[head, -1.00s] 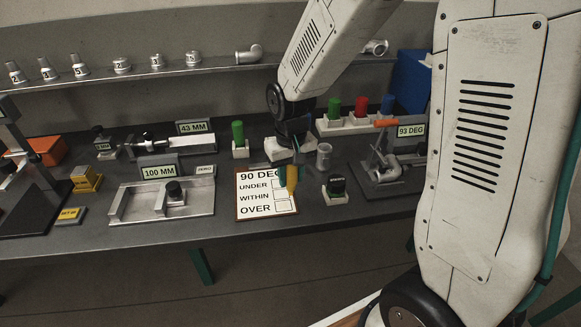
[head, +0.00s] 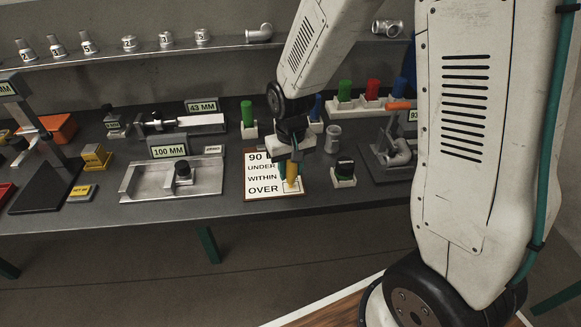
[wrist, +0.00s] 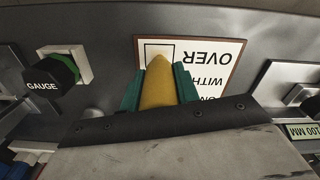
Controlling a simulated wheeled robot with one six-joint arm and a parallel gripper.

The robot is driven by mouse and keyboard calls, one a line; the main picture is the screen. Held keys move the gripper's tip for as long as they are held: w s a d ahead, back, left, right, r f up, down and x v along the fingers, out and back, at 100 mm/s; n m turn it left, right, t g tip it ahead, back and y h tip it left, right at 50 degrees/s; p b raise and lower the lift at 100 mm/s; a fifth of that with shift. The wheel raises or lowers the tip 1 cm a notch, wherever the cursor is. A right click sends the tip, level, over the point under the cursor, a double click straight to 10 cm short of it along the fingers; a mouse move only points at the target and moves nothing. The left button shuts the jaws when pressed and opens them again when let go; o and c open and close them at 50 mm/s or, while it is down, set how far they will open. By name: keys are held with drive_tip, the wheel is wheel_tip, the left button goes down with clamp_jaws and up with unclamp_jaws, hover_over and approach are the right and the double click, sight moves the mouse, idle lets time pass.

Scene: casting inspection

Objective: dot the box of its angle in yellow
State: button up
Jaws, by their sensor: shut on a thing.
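My gripper (head: 291,160) is shut on a yellow marker (head: 292,173), which points down over the card; it also shows between the green fingers in the wrist view (wrist: 158,85). The white card (head: 256,196) has a brown border and reads 90 at its top, with UNDER, WITHIN and OVER rows. In the wrist view the card is upside down, and the marker tip lies at the OVER box (wrist: 153,48). I cannot tell whether the tip touches. The angle gauge (head: 374,165) holds a grey elbow casting (head: 398,152). Its sign (head: 412,116) shows 93 in part, cut off by my arm.
The 100 MM fixture (head: 205,187) is to the left. The shelf (head: 110,55) holds several castings.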

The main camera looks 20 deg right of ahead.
drive_tip(key=shift+s+d, duration=0.25)
drive_tip(key=shift+d, duration=0.65)
drive_tip(key=shift+s+d+r, duration=0.1)
drive_tip(key=shift+r, duration=0.25)
wheel_tip(320, 180, up, 7)
drive_tip(key=shift+r, duration=0.15)
